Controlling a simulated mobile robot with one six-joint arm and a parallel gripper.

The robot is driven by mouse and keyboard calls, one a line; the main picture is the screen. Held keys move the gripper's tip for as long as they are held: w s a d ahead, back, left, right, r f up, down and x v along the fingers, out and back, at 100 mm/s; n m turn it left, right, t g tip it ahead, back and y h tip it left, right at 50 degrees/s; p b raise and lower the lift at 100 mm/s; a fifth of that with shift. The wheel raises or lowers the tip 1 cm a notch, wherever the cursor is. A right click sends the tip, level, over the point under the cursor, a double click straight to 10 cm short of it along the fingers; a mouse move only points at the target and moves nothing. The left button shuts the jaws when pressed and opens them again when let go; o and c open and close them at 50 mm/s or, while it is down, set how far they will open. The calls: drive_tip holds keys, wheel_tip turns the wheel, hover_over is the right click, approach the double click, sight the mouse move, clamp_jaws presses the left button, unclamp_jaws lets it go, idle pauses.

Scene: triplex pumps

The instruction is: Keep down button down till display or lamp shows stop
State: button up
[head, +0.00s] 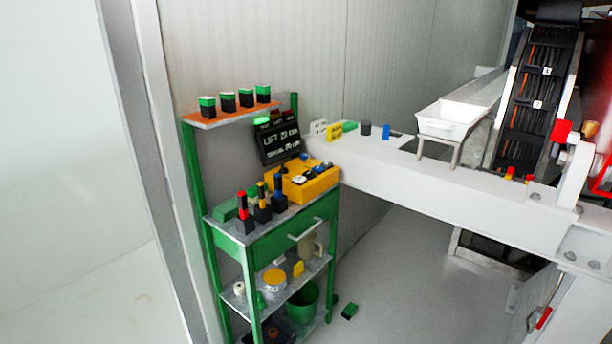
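A yellow control box (318,186) sits on the top of a green cart, with several small buttons or switches in black, white and blue on its upper face. Which one is the down button is too small to tell. A dark display (269,149) stands tilted behind the box. Its first line starts with "LIFT" and a number; the smaller line below is not legible. A bright green lamp (262,120) is lit at the display's upper left. Two dimmer marks beside it look unlit. My gripper is not in view, and nothing is seen touching the box.
The green cart (245,240) carries several coloured-tipped tools (263,208) left of the box. An orange shelf (232,115) holds several green-topped blocks. A white beam (440,178) runs right, bearing a white tray (446,122). The floor right of the cart is mostly clear, with a green block (349,311).

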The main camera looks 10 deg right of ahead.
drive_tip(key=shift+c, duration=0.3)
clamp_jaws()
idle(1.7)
